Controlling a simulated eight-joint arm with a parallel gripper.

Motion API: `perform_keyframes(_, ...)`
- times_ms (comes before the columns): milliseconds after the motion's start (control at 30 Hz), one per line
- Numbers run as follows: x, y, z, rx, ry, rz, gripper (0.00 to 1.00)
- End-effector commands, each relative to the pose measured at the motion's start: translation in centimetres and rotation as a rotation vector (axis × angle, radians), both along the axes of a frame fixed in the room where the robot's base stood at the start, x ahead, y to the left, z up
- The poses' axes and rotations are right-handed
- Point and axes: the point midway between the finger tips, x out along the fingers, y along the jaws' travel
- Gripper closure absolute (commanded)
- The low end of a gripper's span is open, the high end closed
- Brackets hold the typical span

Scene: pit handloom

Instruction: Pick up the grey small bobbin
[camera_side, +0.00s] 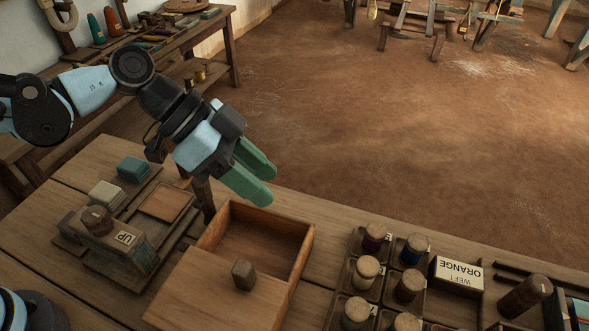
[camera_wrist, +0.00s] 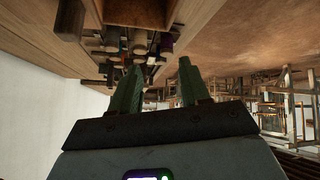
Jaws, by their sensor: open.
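My gripper (camera_side: 267,182) is open and empty, with two green fingers, in the air above the back edge of the bench. The fingers also show in the wrist view (camera_wrist: 160,74), with nothing between them. I cannot make out a bobbin that is clearly grey. Several bobbins with wooden tops stand in a compartmented rack at the front right, among them a dark purple one (camera_side: 373,238) and a blue one (camera_side: 413,250). A wooden box (camera_side: 302,262) stands below my gripper. Its lid (camera_side: 215,302) is partly drawn back, and the visible part of its inside looks empty.
A small grey-brown block (camera_side: 243,275) sits on the lid. An "UP" block (camera_side: 122,243) and a tray (camera_side: 165,204) lie left of the box. Free air surrounds my gripper.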

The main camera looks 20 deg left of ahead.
Motion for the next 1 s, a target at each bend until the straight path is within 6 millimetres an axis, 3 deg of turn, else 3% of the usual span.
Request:
perform_keyframes(33,-0.5,-2.5,-0.3,-0.035,-0.012,-0.104,0.54)
perform_keyframes(200,-3.3,-9.4,-1.2,-0.172,-0.066,-0.414,0.54)
perform_keyframes(400,-6.3,-14.0,-2.1,-0.305,-0.122,-0.642,0.54)
perform_keyframes(567,-7.2,-15.1,-2.7,-0.346,-0.142,-0.703,0.54)
perform_keyframes(800,-7.2,-15.1,-5.4,-0.347,-0.144,-0.703,0.54)
perform_keyframes(1000,-7.2,-15.1,-6.5,-0.346,-0.143,-0.702,0.54)
